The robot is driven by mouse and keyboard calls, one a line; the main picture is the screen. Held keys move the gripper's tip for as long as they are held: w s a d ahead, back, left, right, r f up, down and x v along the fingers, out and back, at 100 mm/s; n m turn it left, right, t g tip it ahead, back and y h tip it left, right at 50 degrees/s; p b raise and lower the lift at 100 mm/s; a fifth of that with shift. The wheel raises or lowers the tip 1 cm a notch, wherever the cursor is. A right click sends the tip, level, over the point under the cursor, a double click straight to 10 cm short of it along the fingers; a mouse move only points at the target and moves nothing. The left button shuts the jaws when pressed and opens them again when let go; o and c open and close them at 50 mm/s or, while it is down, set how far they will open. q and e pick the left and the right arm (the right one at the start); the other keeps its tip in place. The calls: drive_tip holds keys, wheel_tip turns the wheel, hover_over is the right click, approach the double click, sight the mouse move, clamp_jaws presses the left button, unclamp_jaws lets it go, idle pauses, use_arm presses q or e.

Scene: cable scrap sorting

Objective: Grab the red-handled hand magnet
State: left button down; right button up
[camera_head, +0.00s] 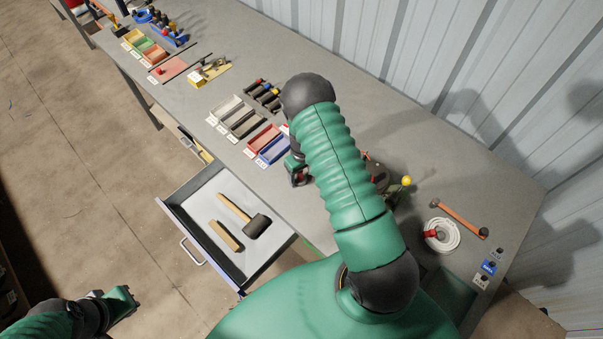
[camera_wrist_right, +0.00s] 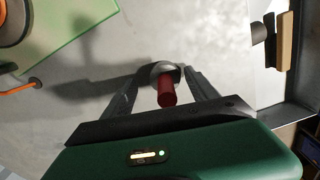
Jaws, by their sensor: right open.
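The red-handled hand magnet shows in the right wrist view, with its dark red handle (camera_wrist_right: 167,90) pointing toward the camera and a round grey base (camera_wrist_right: 163,68) on the grey bench. My right gripper (camera_wrist_right: 168,76) is open, with one finger on each side of the magnet. I cannot tell whether the fingers touch it. In the head view my right gripper (camera_head: 298,172) is low over the bench beside the blue bin, and my arm hides much of that area; I cannot make out the magnet there. My left gripper (camera_head: 124,300) is at the lower left, away from the bench, its jaws unclear.
An open drawer (camera_head: 176,206) holds a mallet (camera_head: 256,224) and a wooden block (camera_head: 224,236). Several small bins, including a blue one (camera_head: 273,150), line the bench's front edge. A white cable coil (camera_head: 446,245) and an orange-handled hammer (camera_head: 460,217) lie to the right.

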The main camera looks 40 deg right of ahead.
drive_tip(key=shift+f, duration=0.1)
drive_tip(key=shift+a, duration=0.4)
drive_tip(key=shift+c, duration=0.5)
drive_tip(key=shift+w+a, duration=0.1)
drive_tip(key=shift+a, duration=0.1)
drive_tip(key=c, duration=0.9)
drive_tip(key=shift+d, duration=0.35)
clamp_jaws()
